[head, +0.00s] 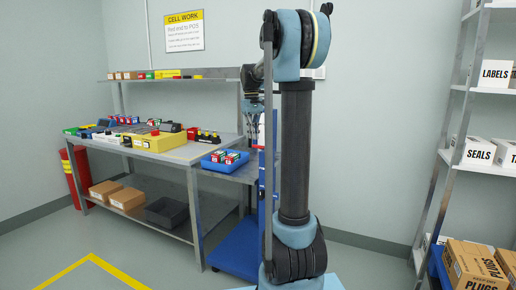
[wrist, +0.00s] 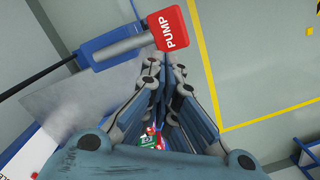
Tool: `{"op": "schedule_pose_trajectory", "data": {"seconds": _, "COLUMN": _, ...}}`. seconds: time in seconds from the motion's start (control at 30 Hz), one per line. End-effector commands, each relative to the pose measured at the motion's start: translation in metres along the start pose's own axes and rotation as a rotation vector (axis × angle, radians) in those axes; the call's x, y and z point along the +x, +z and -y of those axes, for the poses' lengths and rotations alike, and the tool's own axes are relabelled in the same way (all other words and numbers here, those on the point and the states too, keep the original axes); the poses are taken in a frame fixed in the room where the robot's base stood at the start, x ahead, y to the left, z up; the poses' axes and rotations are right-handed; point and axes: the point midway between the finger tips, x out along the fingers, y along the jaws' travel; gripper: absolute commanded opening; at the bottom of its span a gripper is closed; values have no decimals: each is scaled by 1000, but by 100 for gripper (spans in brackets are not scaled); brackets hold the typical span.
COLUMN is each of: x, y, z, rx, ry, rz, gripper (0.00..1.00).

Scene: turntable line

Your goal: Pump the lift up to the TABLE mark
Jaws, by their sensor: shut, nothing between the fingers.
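The lift (head: 236,254) is a blue wheeled base with a blue upright, partly hidden behind my arm. Its grey platform carries a blue tray (head: 213,166) of small boxes, and sits a little lower than the table top. In the wrist view a red pad marked PUMP (wrist: 171,27) sits on the end of a grey bar. My gripper (wrist: 165,67) is shut and empty, its fingertips just below the pad in the picture; I cannot tell whether they touch it. No TABLE mark is readable in either view.
A metal workbench (head: 172,151) with several parts stands left of the lift. A red cylinder (head: 74,178) is at its left end. A shelf rack (head: 451,140) with labelled boxes stands at the right. Yellow tape (head: 92,258) marks the open floor at front left.

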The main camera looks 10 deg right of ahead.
Motion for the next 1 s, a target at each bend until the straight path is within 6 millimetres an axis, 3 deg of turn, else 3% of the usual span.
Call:
{"op": "schedule_pose_trajectory", "data": {"seconds": 0.2, "x": -41, "y": 0, "z": 0, "rx": 0, "ry": 0, "rz": 0, "gripper": 0}}
{"op": "schedule_pose_trajectory", "data": {"seconds": 0.4, "x": -66, "y": -1, "z": 0, "rx": 0, "ry": 0, "rz": 0, "gripper": 0}}
{"op": "schedule_pose_trajectory", "data": {"seconds": 1.0, "x": -76, "y": -1, "z": 0, "rx": 0, "ry": 0, "rz": 0, "gripper": 0}}
